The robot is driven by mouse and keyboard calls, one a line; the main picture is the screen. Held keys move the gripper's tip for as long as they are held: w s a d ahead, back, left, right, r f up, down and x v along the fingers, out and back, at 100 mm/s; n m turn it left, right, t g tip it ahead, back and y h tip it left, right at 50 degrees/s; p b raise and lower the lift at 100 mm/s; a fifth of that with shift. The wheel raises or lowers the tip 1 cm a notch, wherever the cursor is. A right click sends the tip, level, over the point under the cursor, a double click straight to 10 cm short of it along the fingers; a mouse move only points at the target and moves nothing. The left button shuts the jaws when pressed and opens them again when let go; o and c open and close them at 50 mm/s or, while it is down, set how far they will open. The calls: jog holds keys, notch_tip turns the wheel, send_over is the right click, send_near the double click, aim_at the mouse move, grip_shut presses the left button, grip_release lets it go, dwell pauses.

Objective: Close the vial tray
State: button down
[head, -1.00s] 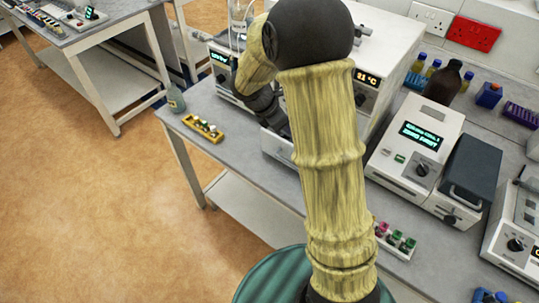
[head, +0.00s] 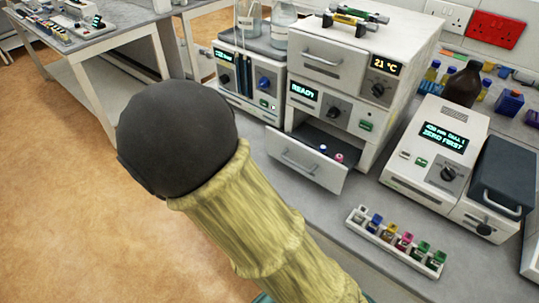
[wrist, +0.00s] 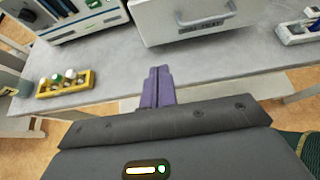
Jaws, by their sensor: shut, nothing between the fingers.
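The vial tray (head: 322,174) is a pale drawer at the bottom of a white instrument (head: 377,125). It is pulled out in the head view, with a few small vials inside and a bar handle on its front. In the wrist view the tray's front (wrist: 160,26) and its handle (wrist: 205,21) are at the top of the picture. My gripper (wrist: 159,72) shows there as two purple fingers pressed together and empty. The fingertips point toward the tray front and look apart from it. In the head view my arm hides the gripper.
A yellow rack of vials (wrist: 76,85) sits left of my gripper on the grey bench. A white rack with coloured caps (head: 395,241) stands right of the tray. An upper drawer (head: 311,65) is shut. Bare benchtop lies before the tray.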

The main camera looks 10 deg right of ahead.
jog(key=shift+d, duration=0.1)
send_near(276, 149)
jog(key=f, duration=0.2)
jog(key=d+f, duration=0.1)
jog(key=shift+w, duration=0.35)
jog(key=shift+w+d+f+p, duration=0.1)
jog(key=shift+w+d+p, duration=0.3)
jog(key=shift+w+d, duration=1.1)
jog(key=shift+d, duration=0.2)
